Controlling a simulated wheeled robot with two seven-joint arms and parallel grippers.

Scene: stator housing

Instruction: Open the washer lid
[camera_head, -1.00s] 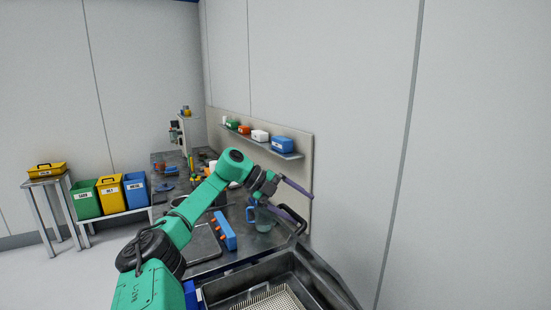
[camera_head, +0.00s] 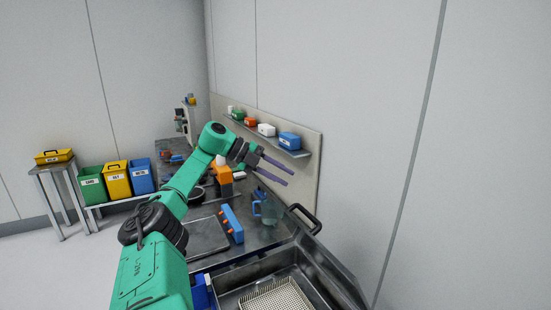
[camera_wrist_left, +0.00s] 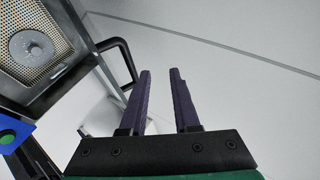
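The washer (camera_head: 232,296) is a metal basin at the bottom of the head view, its inside and perforated basket (camera_head: 278,299) exposed. Its lid (camera_head: 335,265) stands raised along the right side, steeply tilted. The lid's black handle (camera_head: 305,218) is at its far upper corner. My left gripper (camera_head: 287,178) is open and empty, above the bench and up-left of the handle, apart from it. The left wrist view shows the two purple fingers (camera_wrist_left: 160,78) spread with nothing between them, the handle (camera_wrist_left: 125,58) to their left, and the basket (camera_wrist_left: 36,42) at upper left. My right gripper is not in view.
A blue-handled jug (camera_head: 267,209) and a blue block with orange knobs (camera_head: 231,223) stand on the bench. A wall shelf (camera_head: 262,139) with small coloured boxes is behind my left gripper. Green, yellow and blue bins (camera_head: 117,180) stand at left.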

